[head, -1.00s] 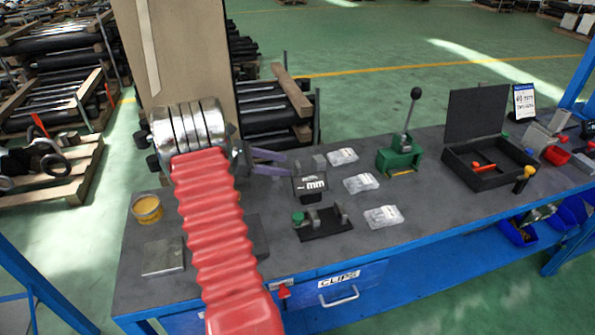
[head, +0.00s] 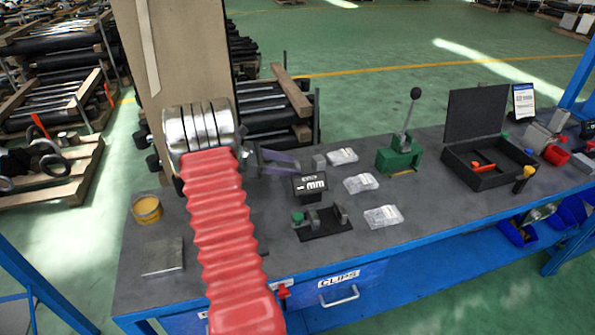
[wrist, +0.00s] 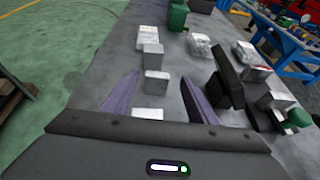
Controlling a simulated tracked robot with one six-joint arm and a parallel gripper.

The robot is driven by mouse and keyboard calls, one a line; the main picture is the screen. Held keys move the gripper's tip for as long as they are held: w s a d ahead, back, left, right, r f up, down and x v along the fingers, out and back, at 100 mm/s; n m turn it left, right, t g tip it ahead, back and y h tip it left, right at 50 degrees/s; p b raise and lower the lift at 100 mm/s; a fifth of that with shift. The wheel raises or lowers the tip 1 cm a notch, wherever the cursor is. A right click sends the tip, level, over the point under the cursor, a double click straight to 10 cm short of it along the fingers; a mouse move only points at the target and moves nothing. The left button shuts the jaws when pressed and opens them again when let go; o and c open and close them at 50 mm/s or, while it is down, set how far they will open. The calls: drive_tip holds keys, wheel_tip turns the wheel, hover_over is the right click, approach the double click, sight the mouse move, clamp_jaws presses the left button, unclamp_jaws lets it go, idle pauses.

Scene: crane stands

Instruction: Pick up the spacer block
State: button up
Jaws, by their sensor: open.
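My gripper (head: 285,163) is open, with its two purple fingers pointing right over the bench. In the wrist view, several light grey blocks lie in a row along my open gripper (wrist: 160,80). The far block (wrist: 153,57) is beyond the fingertips, a middle block (wrist: 156,82) is between the fingertips, and a near block (wrist: 147,113) is close to the palm. I cannot tell for sure which is the spacer block. In the head view, one grey block (head: 319,161) shows just right of the fingers; the others are hidden or unclear. Nothing is held.
A black box marked "mm" (head: 309,186) and a black fixture (head: 322,222) stand in front of the fingers. Clear bags (head: 361,183), a green lever press (head: 400,155) and an open black case (head: 487,163) are to the right. A yellow tin (head: 147,209) is at left.

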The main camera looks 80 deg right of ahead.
sight(295, 165)
drive_tip(key=x, duration=0.4)
drive_tip(key=shift+w+d, duration=0.1)
drive_tip(key=shift+d, duration=0.15)
drive_tip(key=shift+c, duration=0.3)
drive_tip(key=c, duration=1.1)
